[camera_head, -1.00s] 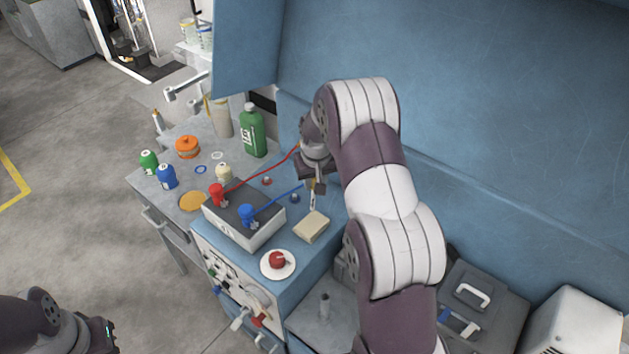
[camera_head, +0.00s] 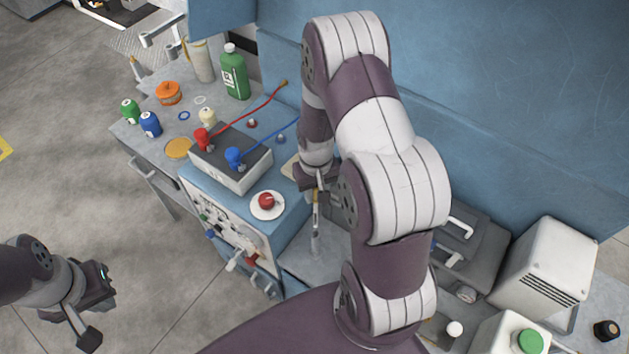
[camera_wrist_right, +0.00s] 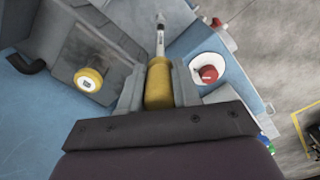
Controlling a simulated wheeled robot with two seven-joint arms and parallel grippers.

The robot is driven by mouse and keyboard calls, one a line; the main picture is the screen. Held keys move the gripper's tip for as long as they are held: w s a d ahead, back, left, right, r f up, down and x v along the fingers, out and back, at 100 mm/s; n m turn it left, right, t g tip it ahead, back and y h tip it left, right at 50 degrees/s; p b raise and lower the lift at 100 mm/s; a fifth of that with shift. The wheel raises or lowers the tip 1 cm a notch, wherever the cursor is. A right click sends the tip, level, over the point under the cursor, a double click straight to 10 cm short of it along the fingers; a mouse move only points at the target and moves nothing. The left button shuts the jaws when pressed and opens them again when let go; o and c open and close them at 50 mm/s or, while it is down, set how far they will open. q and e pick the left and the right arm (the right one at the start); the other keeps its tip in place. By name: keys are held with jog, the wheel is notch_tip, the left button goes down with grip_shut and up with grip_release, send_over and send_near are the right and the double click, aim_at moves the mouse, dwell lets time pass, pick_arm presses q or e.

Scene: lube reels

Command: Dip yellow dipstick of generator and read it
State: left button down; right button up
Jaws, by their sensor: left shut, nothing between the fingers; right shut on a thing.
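My right gripper (camera_head: 318,191) is shut on a thin stick with a yellow-tan handle, likely the dipstick (camera_head: 316,212). In the right wrist view the yellow handle (camera_wrist_right: 158,84) sits between the two fingers, and a silver shaft extends beyond it. In the head view the stick hangs roughly upright over a small grey post (camera_head: 314,243); I cannot tell whether they touch. A yellow round part with a pale face (camera_wrist_right: 88,80) lies left of the fingers in the wrist view. My left gripper (camera_head: 90,335) is shut and empty at the lower left, away from the bench.
The blue cabinet carries a box with red and blue clamps (camera_head: 232,165) and a red knob on a white disc (camera_head: 266,202). A green bottle (camera_head: 235,75) and small jars stand behind. White containers (camera_head: 545,270) stand at the right. A blue wall rises behind my right arm.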

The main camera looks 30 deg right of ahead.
aim_at(316, 222)
jog(key=shift+s+r, duration=0.1)
jog(key=shift+f+b, duration=1.2)
jog(key=shift+f, duration=0.6)
jog(key=shift+f+b, duration=1.15)
jog(key=shift+f, duration=0.6)
jog(key=shift+f+b, duration=1.4)
jog(key=shift+f, duration=0.5)
jog(key=shift+f+b, duration=1.95)
jog(key=shift+f, duration=0.65)
